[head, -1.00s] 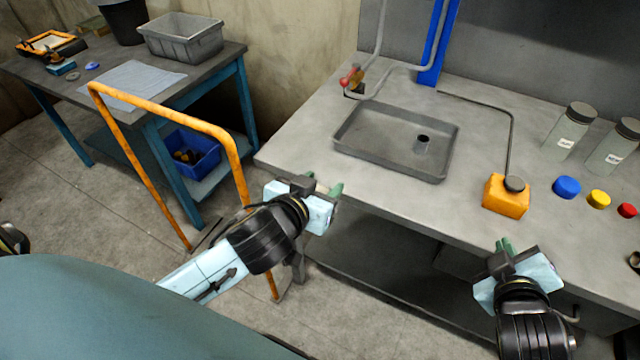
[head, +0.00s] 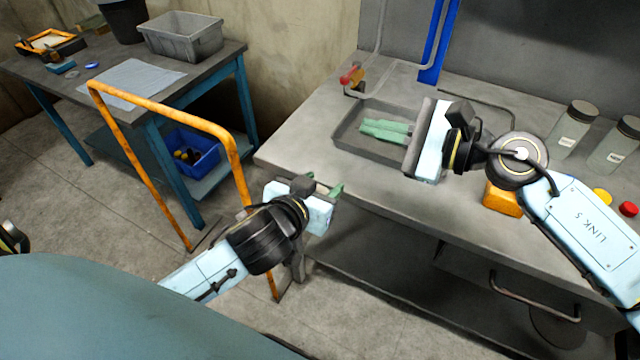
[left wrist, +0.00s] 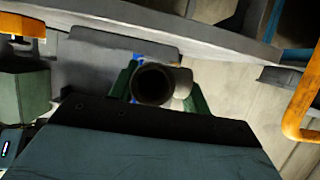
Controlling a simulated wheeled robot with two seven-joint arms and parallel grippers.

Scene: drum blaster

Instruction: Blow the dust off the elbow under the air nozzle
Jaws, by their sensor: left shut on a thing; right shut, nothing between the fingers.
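My left gripper (head: 335,191) is shut on a grey pipe elbow in front of the bench edge. In the left wrist view the elbow (left wrist: 153,86) shows a dark round opening between the green fingers (left wrist: 156,84). In the head view the fingers mostly hide it. My right gripper (head: 375,131) is shut and empty, its green fingers over the shallow grey tray (head: 350,143). Grey pipework with a red-handled valve (head: 351,76) stands behind the tray. I cannot make out the air nozzle's outlet. The orange box (head: 499,200) is partly hidden behind my right arm.
Two lidded jars (head: 572,130) stand at the bench's right, with yellow (head: 602,196) and red (head: 628,209) caps in front. An orange rail (head: 165,112) stands left of my left arm. A side table (head: 215,66) holds a grey bin (head: 180,38). The bench's front left is clear.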

